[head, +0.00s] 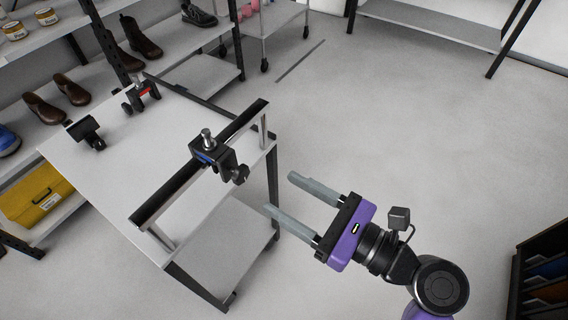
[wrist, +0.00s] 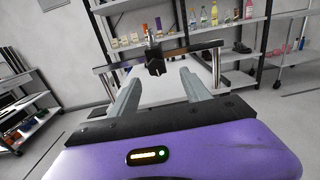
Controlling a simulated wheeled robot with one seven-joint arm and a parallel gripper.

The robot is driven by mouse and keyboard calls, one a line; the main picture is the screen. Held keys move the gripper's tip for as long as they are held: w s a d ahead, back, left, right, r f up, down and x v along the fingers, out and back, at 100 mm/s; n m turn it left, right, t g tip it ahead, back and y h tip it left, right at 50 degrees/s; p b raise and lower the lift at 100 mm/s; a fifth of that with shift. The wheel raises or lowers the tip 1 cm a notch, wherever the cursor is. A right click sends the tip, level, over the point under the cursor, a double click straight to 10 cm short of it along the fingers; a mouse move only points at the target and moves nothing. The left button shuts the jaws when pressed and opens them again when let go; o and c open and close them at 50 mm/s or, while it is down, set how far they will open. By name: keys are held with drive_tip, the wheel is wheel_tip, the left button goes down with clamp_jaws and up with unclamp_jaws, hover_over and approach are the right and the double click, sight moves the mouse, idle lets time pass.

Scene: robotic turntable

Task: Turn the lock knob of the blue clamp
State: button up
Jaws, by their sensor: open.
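The blue clamp (head: 208,151) is a black clamp with a small blue mark, sitting on the dark rail (head: 165,194) along the table's edge. A silver post stands on its top, and a dark knob (head: 240,175) sticks out at its lower right, facing my gripper. My gripper (head: 279,194) is open and empty, with two long grey fingers pointing left toward the table, apart from the clamp and to its right. In the wrist view the clamp (wrist: 154,62) is ahead, above and between the fingertips; its blue mark cannot be made out there.
The white table (head: 120,165) also holds a clamp with a red mark (head: 142,94) and a black holder (head: 86,132). Shelves with shoes and a yellow case (head: 40,196) stand behind it. The floor (head: 400,130) right of the table is clear. A dark rack (head: 541,281) stands at lower right.

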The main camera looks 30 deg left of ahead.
sight(244, 176)
drive_tip(key=shift+m, duration=0.5)
drive_tip(key=shift+a+f+b, duration=0.1)
drive_tip(key=shift+a+b, duration=0.25)
drive_tip(key=shift+a, duration=3.55)
clamp_jaws()
